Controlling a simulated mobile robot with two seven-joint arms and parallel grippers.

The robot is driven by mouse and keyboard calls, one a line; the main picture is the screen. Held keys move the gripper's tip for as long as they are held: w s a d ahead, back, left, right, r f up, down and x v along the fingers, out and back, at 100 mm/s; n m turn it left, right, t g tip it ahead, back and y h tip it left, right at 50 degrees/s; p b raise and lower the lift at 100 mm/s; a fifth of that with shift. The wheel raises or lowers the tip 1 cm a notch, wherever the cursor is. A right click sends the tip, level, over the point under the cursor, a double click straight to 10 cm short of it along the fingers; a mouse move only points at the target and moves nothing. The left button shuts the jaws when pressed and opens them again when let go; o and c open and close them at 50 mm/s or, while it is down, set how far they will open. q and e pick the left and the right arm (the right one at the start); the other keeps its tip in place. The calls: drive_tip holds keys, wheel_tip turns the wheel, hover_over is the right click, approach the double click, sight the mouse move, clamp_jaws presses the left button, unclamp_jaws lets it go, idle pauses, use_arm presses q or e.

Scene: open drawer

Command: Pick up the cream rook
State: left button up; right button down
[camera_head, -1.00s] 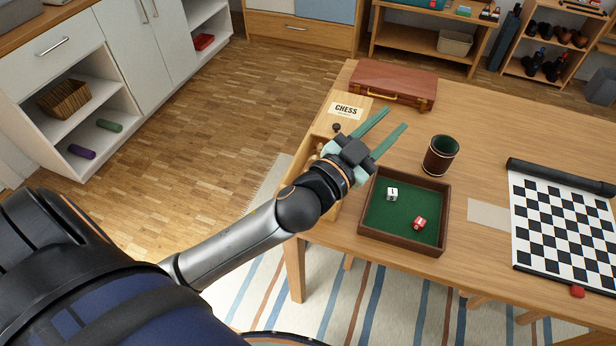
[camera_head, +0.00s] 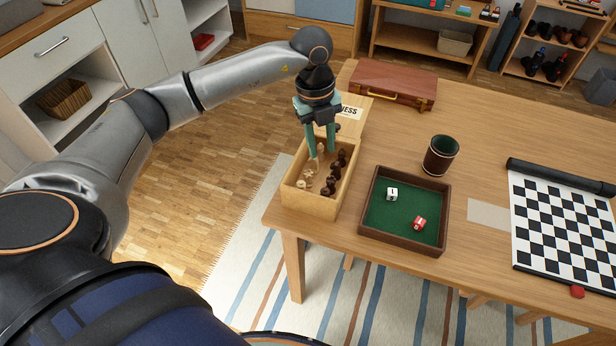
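The chess box (camera_head: 305,203) is an open wooden box at the left edge of the table. Cream pieces (camera_head: 308,173) lie on its left side and dark pieces (camera_head: 331,184) on its right side. The pieces are small, and I cannot tell which cream one is the rook. My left gripper (camera_head: 321,152) points down into the far end of the box, its two green fingers apart. A cream piece shows between or just behind the fingertips; I see no contact. The fingers partly hide the far end of the box. My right gripper is out of view.
A green-lined dice tray (camera_head: 446,216) with two dice stands right of the box. A dice cup (camera_head: 440,155) stands behind the tray. A brown case (camera_head: 394,82) lies at the back, and a chessboard mat (camera_head: 563,228) lies at the right.

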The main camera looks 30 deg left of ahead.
use_arm(q)
drive_tip(key=a+n+y, duration=0.1)
drive_tip(key=a, duration=0.2)
hover_over(308, 173)
wheel_tip(308, 173, down, 6)
drive_tip(key=shift+r, duration=0.2)
drive_tip(key=shift+f, duration=3.1)
drive_tip(key=shift+c, duration=0.3)
clamp_jaws()
